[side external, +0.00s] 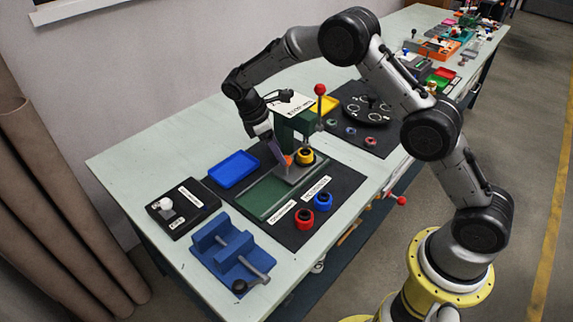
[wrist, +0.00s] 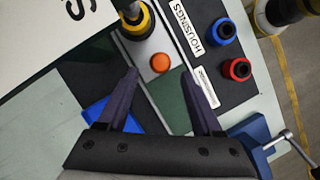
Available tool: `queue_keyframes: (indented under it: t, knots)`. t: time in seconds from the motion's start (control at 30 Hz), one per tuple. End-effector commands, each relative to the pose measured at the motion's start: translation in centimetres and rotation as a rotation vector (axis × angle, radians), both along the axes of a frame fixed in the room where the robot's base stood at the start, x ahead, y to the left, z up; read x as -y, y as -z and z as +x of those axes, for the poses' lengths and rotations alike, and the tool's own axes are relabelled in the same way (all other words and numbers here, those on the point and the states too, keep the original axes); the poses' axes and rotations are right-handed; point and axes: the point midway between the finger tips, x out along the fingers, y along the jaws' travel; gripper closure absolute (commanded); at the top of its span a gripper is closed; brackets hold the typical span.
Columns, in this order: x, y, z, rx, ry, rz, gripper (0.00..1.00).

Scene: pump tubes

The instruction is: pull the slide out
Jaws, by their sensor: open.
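The slide is a grey plate (side external: 294,174) on a green track (side external: 268,196) in front of a green press (side external: 290,125). It also shows in the wrist view (wrist: 148,47). An orange knob (wrist: 160,63) stands on its near end. A yellow and black housing (side external: 305,157) sits on the slide behind the knob, partly cut off in the wrist view (wrist: 134,22). My gripper (wrist: 160,72) is open and points down at the knob. Its fingertips lie either side of the knob in the wrist view. I cannot tell whether they are down at its height.
Red (side external: 304,219) and blue (side external: 323,201) housings stand on the dark mat right of the track. A blue tray (side external: 234,169) lies left of it. A blue vise-like fixture (side external: 232,253) stands at the near end. A red-knobbed lever (side external: 319,90) rises beside the press.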

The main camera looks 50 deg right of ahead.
Motion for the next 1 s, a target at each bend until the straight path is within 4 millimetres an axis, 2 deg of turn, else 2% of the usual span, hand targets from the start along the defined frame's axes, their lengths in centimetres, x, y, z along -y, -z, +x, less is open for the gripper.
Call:
queue_keyframes:
  t: [0.1,0.33,0.5,0.77,0.8,0.87,1.0]
  knots:
    - [0.8,2.3,-0.6,-0.004,0.002,0.0,0.33]
    - [1.8,5.2,-1.2,-0.002,0.002,0.0,0.33]
    - [2.1,6.1,-1.5,-0.001,0.0,0.0,0.33]
    - [2.2,6.2,-1.5,0.0,0.0,0.0,0.33]
    - [2.1,6.2,-1.4,0.0,0.0,0.0,0.35]
    - [2.1,6.2,-1.4,0.0,0.0,0.0,0.46]
    - [2.1,6.2,-1.4,0.001,0.0,0.001,0.71]
